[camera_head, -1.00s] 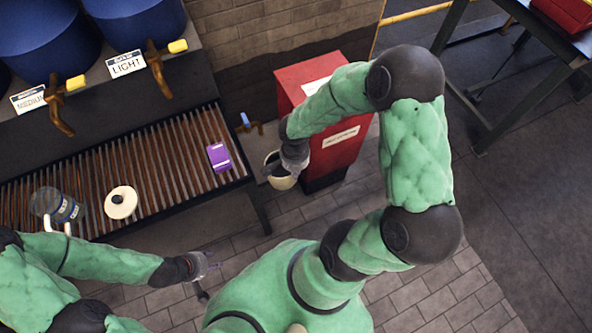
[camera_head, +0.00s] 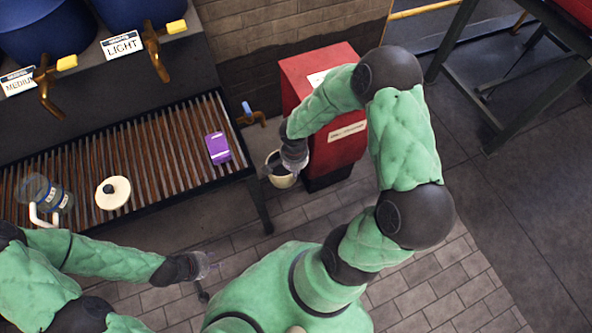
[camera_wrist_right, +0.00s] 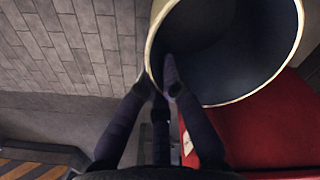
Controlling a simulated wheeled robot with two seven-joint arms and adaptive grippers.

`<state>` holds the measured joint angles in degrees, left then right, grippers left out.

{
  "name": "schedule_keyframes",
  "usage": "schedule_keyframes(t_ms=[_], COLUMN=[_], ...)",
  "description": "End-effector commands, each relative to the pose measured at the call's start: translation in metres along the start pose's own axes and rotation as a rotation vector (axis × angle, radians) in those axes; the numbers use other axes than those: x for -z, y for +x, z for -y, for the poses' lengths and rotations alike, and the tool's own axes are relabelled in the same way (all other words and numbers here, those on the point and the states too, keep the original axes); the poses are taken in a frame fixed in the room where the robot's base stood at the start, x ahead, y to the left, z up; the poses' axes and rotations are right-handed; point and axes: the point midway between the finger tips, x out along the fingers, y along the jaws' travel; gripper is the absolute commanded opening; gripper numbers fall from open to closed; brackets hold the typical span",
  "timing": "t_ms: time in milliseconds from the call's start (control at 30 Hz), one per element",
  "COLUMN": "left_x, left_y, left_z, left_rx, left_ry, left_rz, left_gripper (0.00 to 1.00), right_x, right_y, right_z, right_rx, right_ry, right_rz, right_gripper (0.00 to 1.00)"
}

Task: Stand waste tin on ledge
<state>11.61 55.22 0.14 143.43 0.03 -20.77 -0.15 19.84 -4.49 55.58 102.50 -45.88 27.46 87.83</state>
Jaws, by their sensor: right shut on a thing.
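The waste tin (camera_head: 283,181) is a cream-rimmed bucket with a dark inside, hanging low beside the red cabinet in the head view. My right gripper (camera_head: 282,163) is shut on its rim. The right wrist view shows the tin (camera_wrist_right: 232,98) close up, with its mouth towards the camera and the right gripper's fingers (camera_wrist_right: 160,85) at the near rim. What lies directly under the tin is hidden, and I cannot make out the ledge for certain. My left gripper (camera_head: 212,264) is empty over the floor, its fingertips apart.
A red cabinet (camera_head: 342,158) stands right of the tin. A slatted bench (camera_head: 181,151) on the left holds a purple box (camera_head: 218,148), a round cream lid (camera_head: 113,193) and a clear jug (camera_head: 45,193). A brass tap (camera_head: 250,115) is by the wall. Brick floor is open in front.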

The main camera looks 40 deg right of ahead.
Motion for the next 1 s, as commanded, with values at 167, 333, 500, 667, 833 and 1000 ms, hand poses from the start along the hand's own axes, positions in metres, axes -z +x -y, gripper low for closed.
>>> schedule_keyframes(t_ms=[167,333,500,667,833,1000], left_x=[0.001,0.001,0.001,0.001,0.001,0.001], left_y=[0.013,0.022,0.023,0.023,0.023,0.023], left_z=[0.004,0.008,0.008,0.008,0.008,0.008], left_rx=[0.0,0.0,0.0,0.0,0.0,0.0], left_ry=[0.0,0.0,0.0,0.0,0.0,0.0], left_rz=[0.0,0.0,0.0,0.0,0.0,0.0], left_gripper=[0.4,0.4,0.4,0.4,0.4,0.4], right_x=[0.003,0.006,0.015,0.024,0.034,0.045], right_y=[0.021,0.037,0.042,0.043,0.045,0.047], right_z=[0.005,0.009,0.019,0.032,0.046,0.06], right_rx=[0.001,0.001,0.002,0.0,0.001,0.001], right_ry=[0.0,0.0,0.0,0.0,0.0,0.0], right_rz=[0.0,0.0,-0.002,-0.001,0.0,-0.001], right_gripper=[0.0,0.0,0.0,0.0,0.0,0.0])
